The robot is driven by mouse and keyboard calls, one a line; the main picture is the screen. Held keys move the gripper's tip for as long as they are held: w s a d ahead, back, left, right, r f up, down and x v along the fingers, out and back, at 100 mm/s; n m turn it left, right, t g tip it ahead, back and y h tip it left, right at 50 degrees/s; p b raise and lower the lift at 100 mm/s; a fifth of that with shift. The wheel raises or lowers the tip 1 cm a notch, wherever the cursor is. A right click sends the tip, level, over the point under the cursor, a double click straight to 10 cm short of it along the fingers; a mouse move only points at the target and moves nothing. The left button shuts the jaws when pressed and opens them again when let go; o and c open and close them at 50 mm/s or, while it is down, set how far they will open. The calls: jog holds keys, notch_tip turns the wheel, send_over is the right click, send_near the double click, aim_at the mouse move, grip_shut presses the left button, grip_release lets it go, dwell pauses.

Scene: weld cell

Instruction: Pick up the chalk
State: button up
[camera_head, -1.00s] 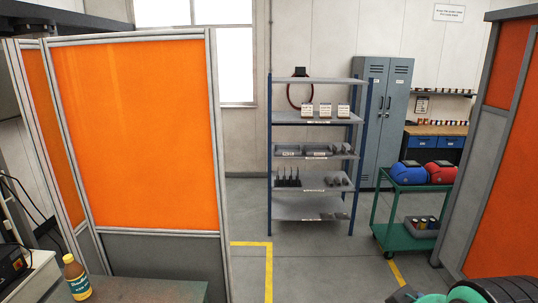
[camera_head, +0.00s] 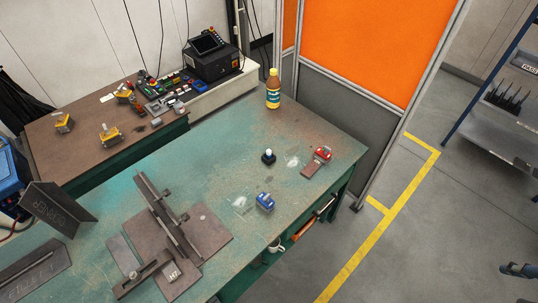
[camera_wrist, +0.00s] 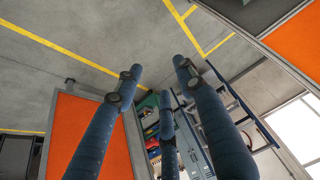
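I cannot pick out the chalk for certain. On the green worktable (camera_head: 225,160) in the head view stands a small dark piece with a white top (camera_head: 268,155); at this size I cannot tell what it is. Dark blue finger parts (camera_head: 520,270) also show at the right edge of the head view.
Near the dark piece are a blue block-like item (camera_head: 265,201), a red item (camera_head: 322,153) and a bottle (camera_head: 272,90). Steel plates and bars (camera_head: 180,240) crowd the table's left part. An orange screen (camera_head: 365,45) stands behind. Floor (camera_head: 420,240) to the right is clear.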

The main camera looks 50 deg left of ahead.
aim_at(269, 150)
jog(key=w+a+g+y+p, duration=0.1)
jog(key=w+a+g+p, duration=0.15)
jog(key=w+a, duration=2)
jog(key=w+a+f+p, duration=0.1)
jog(key=a+f, duration=0.1)
jog(key=a, duration=0.5)
jog(key=w+a+f, duration=0.1)
jog(key=a+f, duration=0.2)
jog(key=a, duration=0.4)
jog(key=a+f+p, duration=0.1)
jog(key=a+f, duration=0.3)
jog(key=a, duration=0.3)
jog(key=a+f+g, duration=0.1)
jog(key=a+f, duration=0.3)
jog(key=a, duration=0.4)
jog(key=a+f+p, duration=0.1)
jog(key=a+f, duration=0.3)
jog(key=a, duration=0.3)
jog(key=s+a+f, duration=0.4)
jog(key=a+f, duration=0.4)
jog(key=s+a+f+p, duration=0.1)
jog(key=s+a+f, duration=0.4)
jog(key=a+f, duration=0.3)
jog(key=shift+s+a+n+g, duration=0.25)
jog(key=shift+a+n+g, duration=0.15)
jog(key=shift+a+g, duration=0.1)
jog(key=shift+f, duration=0.15)
